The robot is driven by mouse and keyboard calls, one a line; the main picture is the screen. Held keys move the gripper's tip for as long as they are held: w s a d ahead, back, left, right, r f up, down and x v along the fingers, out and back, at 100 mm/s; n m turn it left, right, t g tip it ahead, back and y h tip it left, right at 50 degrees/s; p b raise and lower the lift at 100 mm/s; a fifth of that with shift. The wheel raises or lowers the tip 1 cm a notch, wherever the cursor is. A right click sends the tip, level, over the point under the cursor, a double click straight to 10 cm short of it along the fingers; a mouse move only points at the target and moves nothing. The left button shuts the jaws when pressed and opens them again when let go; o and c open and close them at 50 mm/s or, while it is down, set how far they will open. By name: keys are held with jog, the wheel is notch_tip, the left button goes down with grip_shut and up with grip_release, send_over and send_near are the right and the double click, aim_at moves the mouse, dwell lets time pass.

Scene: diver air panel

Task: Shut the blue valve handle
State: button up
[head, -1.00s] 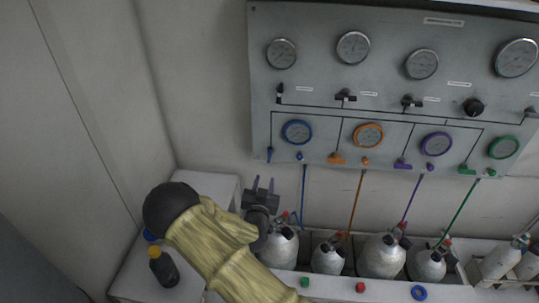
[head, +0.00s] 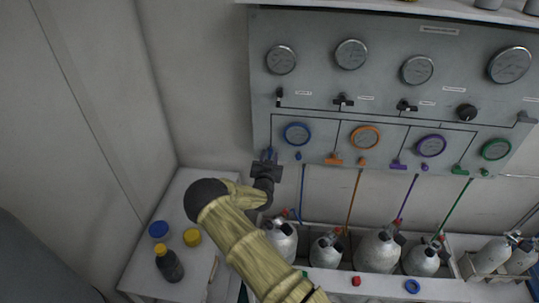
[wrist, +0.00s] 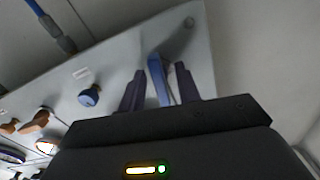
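The blue valve handle (wrist: 158,82) is a flat blue lever. In the wrist view it stands between the two dark fingers of my gripper (wrist: 161,70), with a small gap showing on each side. My gripper is open around the handle and does not look closed on it. In the head view my gripper (head: 268,157) is at the lower left corner of the grey panel (head: 385,119). There its fingers largely cover the handle, which hangs downward below the blue-rimmed gauge's left side.
A blue knob (wrist: 89,95) sits beside the handle, with an orange handle (wrist: 38,120) further along. Several gas cylinders (head: 378,252) stand below the panel.

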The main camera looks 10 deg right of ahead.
jog(key=shift+w, duration=0.15)
jog(key=shift+c, duration=0.2)
grip_shut()
